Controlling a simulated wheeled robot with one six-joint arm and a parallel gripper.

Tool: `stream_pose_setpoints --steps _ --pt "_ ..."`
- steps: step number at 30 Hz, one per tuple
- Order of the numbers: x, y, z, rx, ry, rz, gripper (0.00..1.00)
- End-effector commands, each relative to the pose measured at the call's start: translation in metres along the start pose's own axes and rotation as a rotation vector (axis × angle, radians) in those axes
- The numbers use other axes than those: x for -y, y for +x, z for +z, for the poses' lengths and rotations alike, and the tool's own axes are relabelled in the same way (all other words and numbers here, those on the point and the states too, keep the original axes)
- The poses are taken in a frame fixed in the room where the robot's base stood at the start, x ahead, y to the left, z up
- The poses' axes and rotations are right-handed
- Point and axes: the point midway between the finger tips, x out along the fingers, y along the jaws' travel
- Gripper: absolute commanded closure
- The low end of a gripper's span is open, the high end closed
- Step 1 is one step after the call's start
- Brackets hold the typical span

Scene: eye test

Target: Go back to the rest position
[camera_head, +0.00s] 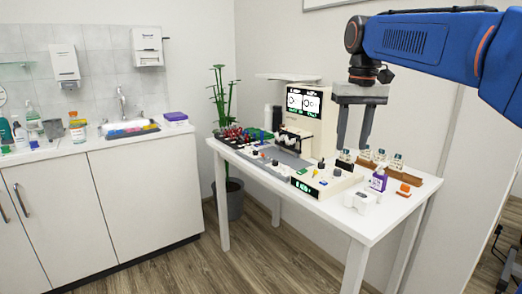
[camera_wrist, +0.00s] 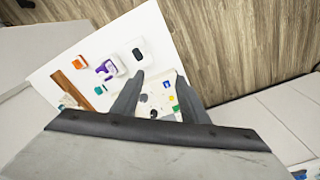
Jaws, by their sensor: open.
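My gripper (camera_head: 354,127) hangs from the blue arm at the upper right of the head view, its two grey fingers pointing down. It is above the right part of the white table (camera_head: 352,224), in front of the wall. The fingers are apart with nothing seen between them. In the wrist view my gripper (camera_wrist: 155,95) also shows open, with the table top beyond the fingertips. A machine with a display (camera_head: 304,101) stands on the table, to the left of the gripper.
The table also holds a wooden rack of small bottles (camera_head: 388,168), a purple bottle (camera_head: 378,180), a white box (camera_head: 360,202) and an orange item (camera_head: 405,188). A counter with a sink (camera_head: 125,126) stands at the left. A plant pot (camera_head: 230,200) is behind the table. Floor in front is clear.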

Motion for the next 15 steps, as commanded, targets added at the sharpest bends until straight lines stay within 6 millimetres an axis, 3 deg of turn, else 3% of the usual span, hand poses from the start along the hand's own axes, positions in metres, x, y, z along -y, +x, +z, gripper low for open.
stream_pose_setpoints --steps 8,15 --pt "-0.013 0.035 0.073 -0.078 0.011 -0.001 0.6" --pt "-0.023 0.081 0.138 -0.15 0.02 0.001 0.6"
